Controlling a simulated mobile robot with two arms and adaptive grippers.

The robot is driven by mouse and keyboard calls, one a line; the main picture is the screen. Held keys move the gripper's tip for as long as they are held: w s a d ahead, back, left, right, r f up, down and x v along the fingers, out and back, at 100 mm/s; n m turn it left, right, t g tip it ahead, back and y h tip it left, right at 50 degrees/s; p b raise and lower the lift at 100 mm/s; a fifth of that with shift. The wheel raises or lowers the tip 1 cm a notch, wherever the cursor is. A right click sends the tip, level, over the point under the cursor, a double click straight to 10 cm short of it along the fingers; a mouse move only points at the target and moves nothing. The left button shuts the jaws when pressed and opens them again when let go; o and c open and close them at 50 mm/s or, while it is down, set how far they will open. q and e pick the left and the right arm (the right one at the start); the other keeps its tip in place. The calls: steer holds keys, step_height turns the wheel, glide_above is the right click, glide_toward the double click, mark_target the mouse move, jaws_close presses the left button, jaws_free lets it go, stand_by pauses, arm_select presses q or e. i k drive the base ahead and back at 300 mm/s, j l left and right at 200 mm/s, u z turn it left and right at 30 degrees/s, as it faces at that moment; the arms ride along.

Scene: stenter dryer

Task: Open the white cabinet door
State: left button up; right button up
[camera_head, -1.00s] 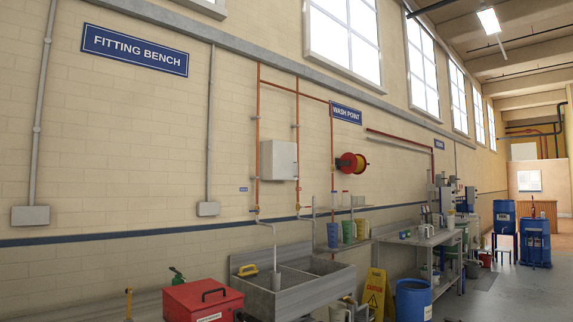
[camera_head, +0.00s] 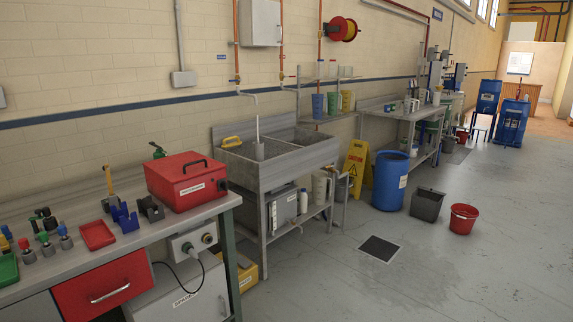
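A white cabinet (camera_head: 182,300) with a dark-lettered label stands under the workbench at the lower left. Its front looks shut, and a pale vertical handle (camera_head: 222,306) shows near its right edge. The picture's bottom edge cuts off its lower part. A black cable hangs from a socket box above and crosses its front. A white wall box (camera_head: 260,22) also hangs above the sink, cut by the top edge. Neither of my grippers shows in this view.
The bench top (camera_head: 60,268) carries a red lidded box (camera_head: 187,180), trays and small tools. A red drawer (camera_head: 104,289) is left of the cabinet. The sink (camera_head: 280,150), a yellow caution sign, a blue drum (camera_head: 390,181) and buckets stand farther right. Floor at the lower right is clear.

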mark_target(266, 27)
steer(key=i+l+z, duration=0.15)
steer(key=i, duration=0.4)
steer(key=i+z, duration=0.15)
steer(key=i, duration=0.35)
steer(key=i+j+z, duration=0.2)
steer(key=i, duration=0.3)
steer(key=i+z, duration=0.15)
steer(key=i, duration=0.4)
steer(key=i+j+z, duration=0.15)
steer(key=i, duration=0.35)
